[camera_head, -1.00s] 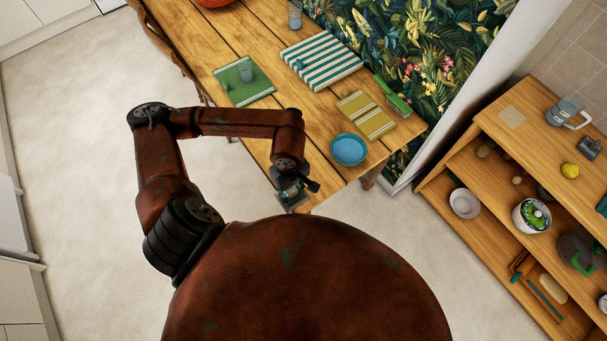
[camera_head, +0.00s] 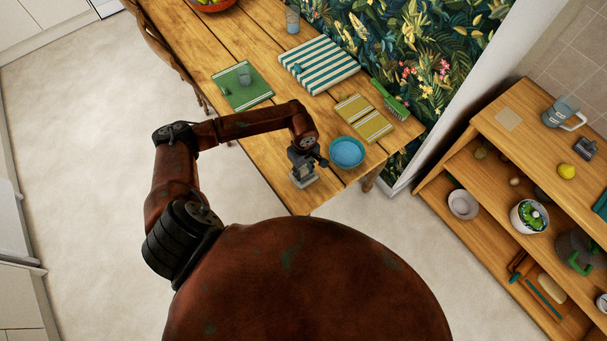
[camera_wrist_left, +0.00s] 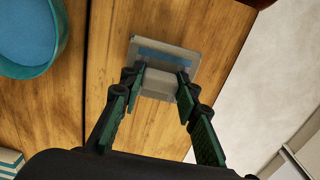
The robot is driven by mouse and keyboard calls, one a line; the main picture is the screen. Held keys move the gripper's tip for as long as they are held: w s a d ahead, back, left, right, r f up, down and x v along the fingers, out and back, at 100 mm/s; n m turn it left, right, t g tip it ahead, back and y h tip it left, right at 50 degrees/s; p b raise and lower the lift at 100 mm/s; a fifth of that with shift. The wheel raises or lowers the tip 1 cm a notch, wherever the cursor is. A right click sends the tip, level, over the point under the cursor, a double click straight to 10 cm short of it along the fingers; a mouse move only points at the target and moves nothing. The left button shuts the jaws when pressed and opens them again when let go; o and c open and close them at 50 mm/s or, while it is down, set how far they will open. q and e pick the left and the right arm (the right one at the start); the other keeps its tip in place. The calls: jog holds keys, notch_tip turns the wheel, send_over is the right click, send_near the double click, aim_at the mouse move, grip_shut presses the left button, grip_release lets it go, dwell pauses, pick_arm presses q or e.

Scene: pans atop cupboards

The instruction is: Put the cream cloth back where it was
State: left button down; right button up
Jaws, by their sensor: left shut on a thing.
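The cream cloth (camera_wrist_left: 165,68) looks like a small pale grey-cream square with a blue stripe in the left wrist view. A raised part of it sits between the fingers of my left gripper (camera_wrist_left: 160,82), which is shut on it. In the head view, my left gripper (camera_head: 304,166) is over the near end of the wooden table, left of the blue bowl, with the cloth (camera_head: 304,180) below it. I cannot tell whether the cloth touches the table. My right gripper is not in view.
The blue bowl (camera_head: 347,152) stands close to my left gripper. Yellow striped cloths (camera_head: 364,118), a green brush (camera_head: 390,98), a teal-striped cloth (camera_head: 318,66) and a green mat (camera_head: 242,88) lie farther back. A shelf (camera_head: 470,150) at right bears a tan square (camera_head: 508,118).

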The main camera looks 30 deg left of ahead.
aim_at(304, 176)
pick_arm(q)
jog(key=shift+f, duration=1.5)
jog(key=c, duration=1.5)
grip_release()
jog(key=shift+s, duration=0.1)
jog(key=shift+o, duration=0.2)
notch_tip(304, 176, up, 12)
jog(key=shift+r+b, duration=0.15)
jog(key=shift+b, duration=0.15)
